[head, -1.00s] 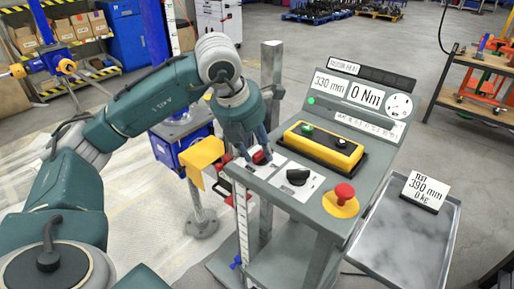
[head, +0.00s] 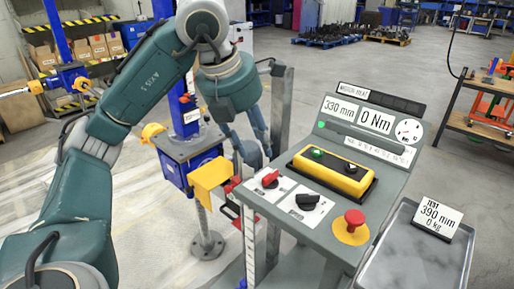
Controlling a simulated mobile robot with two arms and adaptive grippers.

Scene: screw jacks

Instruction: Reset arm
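My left arm comes in from the left in the head view. Its gripper (head: 256,150) points down above the back left edge of the grey control console (head: 335,225). Its fingers are close together in this view, and their gap cannot be judged. I see nothing held between them. A red rotary switch (head: 270,179) is on the console just below the fingertips, apart from them. A black rotary knob (head: 310,201) sits to its right. My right gripper is out of view.
The console carries a yellow button box (head: 333,173), a red emergency button (head: 352,222) and displays reading 330 mm and 0 Nm. A blue and yellow screw jack (head: 190,150) stands left of it. A tray (head: 405,265) with a 390 mm test card (head: 438,217) is at right.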

